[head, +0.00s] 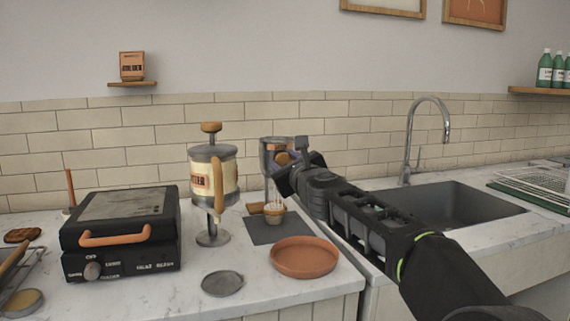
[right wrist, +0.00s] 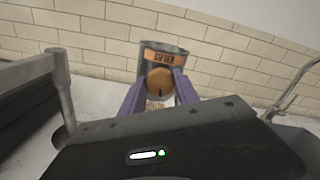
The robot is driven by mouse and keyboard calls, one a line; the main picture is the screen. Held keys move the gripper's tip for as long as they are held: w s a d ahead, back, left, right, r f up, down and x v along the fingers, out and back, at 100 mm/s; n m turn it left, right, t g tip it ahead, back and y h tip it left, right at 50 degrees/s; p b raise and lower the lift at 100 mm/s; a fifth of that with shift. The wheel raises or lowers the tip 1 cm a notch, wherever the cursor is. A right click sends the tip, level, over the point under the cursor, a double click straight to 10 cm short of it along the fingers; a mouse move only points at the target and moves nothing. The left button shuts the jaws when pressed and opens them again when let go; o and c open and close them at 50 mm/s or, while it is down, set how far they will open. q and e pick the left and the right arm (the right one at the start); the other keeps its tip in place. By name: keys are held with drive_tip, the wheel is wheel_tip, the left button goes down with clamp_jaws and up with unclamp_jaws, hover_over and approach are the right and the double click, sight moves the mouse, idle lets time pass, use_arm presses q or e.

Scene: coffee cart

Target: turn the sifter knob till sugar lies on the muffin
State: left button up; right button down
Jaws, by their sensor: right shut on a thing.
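The metal sifter (head: 275,147) stands above the dark mat near the back wall. In the right wrist view the sifter (right wrist: 163,52) carries a brown label. Its round brown knob (right wrist: 160,82) is between the two purple fingers of my right gripper (right wrist: 160,93), which is shut on it. In the head view my right gripper (head: 287,168) reaches the sifter from the right and partly covers it. The muffin (head: 274,214) sits below the sifter. Thin pale streaks show between sifter and muffin; I cannot tell whether sugar lies on top. My left gripper is not in view.
A terracotta plate (head: 304,257) and a grey disc (head: 222,283) lie in front of the mat (head: 264,236). A sink (head: 455,215) with a tall tap is right.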

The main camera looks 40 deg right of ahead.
drive_tip(key=shift+m, duration=0.3)
drive_tip(key=c, duration=0.9)
unclamp_jaws()
drive_tip(key=v, duration=0.7)
drive_tip(key=shift+s, duration=0.35)
drive_tip(key=shift+a+f, duration=0.1)
